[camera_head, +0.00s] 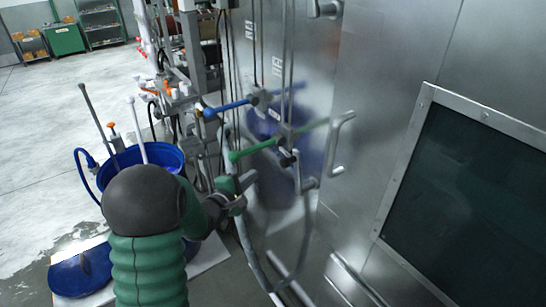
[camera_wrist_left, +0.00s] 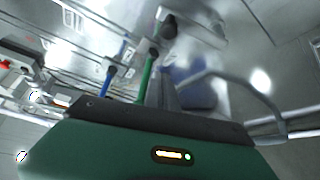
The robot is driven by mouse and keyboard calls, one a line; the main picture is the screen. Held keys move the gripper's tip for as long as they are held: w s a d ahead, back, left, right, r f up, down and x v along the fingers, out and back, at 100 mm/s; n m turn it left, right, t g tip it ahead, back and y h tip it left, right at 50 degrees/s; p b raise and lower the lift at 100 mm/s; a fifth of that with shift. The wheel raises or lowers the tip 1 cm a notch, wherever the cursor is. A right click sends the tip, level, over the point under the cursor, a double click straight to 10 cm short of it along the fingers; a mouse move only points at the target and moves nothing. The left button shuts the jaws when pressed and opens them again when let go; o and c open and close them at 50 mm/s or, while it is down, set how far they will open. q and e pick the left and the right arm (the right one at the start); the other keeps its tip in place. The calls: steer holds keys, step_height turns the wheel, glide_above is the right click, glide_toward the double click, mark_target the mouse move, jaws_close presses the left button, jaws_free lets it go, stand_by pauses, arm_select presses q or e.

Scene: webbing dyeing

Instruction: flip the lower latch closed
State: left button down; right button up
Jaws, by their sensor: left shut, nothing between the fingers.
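My left gripper (camera_head: 240,192) reaches in from the left on its green arm, beside the steel cabinet wall and below the green-handled lever (camera_head: 258,149). It is shut and empty; its fingers also show in the left wrist view (camera_wrist_left: 163,92). A bent grey handle (camera_head: 340,143) stands on the steel door to the right of the gripper, apart from it. A similar metal handle (camera_head: 325,9) is higher up at the top edge. A curved grey bar (camera_wrist_left: 232,82) shows right of the fingers in the wrist view. I cannot tell for certain which piece is the lower latch. My right gripper is out of view.
A blue-handled lever (camera_head: 228,107) sits above the green one. Hoses and pipes run close around the gripper. A blue barrel (camera_head: 158,154) with rods stands at the left, near a blue lid (camera_head: 80,272). A dark window (camera_head: 470,185) is at the right.

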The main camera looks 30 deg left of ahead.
arm_select(q)
steer(key=p+x, duration=0.4)
steer(key=x, duration=0.6)
steer(key=d, duration=0.1)
steer(key=d+r+p, duration=0.1)
steer(key=s+d, duration=0.1)
steer(key=d, duration=0.1)
steer(key=shift+r, duration=0.25)
steer(key=shift+w+a, duration=0.1)
